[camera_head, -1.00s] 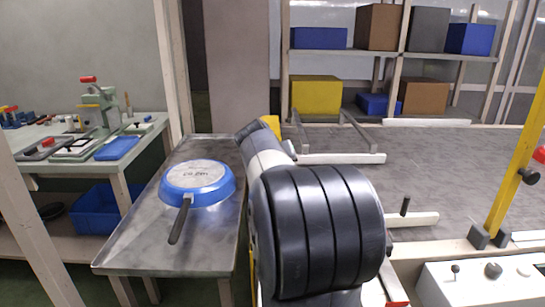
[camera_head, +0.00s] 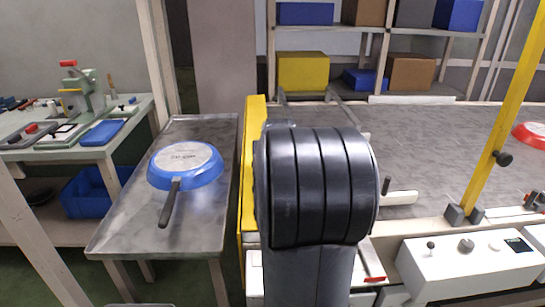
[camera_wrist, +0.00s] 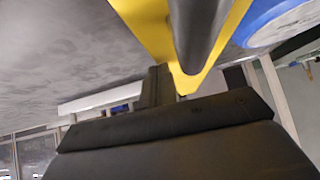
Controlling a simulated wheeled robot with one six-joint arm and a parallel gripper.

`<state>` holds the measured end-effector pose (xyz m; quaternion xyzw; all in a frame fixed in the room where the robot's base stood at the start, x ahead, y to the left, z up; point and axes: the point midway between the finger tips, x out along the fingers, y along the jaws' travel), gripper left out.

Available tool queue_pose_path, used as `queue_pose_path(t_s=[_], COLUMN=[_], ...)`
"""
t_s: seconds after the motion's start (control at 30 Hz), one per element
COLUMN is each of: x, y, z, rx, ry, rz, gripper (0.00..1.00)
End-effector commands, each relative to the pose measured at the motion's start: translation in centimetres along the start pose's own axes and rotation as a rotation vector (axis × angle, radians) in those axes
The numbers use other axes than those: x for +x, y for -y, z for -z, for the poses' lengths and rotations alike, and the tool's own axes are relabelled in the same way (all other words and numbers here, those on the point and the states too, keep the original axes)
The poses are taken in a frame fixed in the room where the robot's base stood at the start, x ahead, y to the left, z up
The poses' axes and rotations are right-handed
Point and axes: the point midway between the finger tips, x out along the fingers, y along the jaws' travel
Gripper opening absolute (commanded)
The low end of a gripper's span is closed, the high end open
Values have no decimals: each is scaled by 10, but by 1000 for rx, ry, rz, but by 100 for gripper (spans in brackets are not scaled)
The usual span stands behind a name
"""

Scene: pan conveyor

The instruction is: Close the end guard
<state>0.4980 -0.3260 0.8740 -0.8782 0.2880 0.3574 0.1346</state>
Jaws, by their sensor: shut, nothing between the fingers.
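The end guard is a yellow panel (camera_head: 249,150) at the left end of the grey conveyor. It stands upright and edge-on in the head view, between the conveyor and the steel side table, partly hidden by my arm. In the wrist view, yellow edges of the guard (camera_wrist: 150,18) meet in a point with a grey surface between them. My gripper (camera_wrist: 156,85) is shut and empty, its dark fingertips close beside that yellow point. I cannot tell whether they touch. The head view hides my gripper behind my arm.
A blue pan (camera_head: 186,163) lies upside down on the steel side table (camera_head: 130,225). A red pan (camera_head: 530,134) is on the conveyor (camera_head: 430,140) at far right. A yellow post (camera_head: 505,110) and a white control box (camera_head: 470,275) stand at the right.

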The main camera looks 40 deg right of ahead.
Motion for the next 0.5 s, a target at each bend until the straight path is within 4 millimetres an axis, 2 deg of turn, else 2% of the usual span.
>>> queue_pose_path(t_s=[0.5], x=[-3], y=[1], z=[3], rx=[-1], ry=[4], rz=[0], gripper=[0])
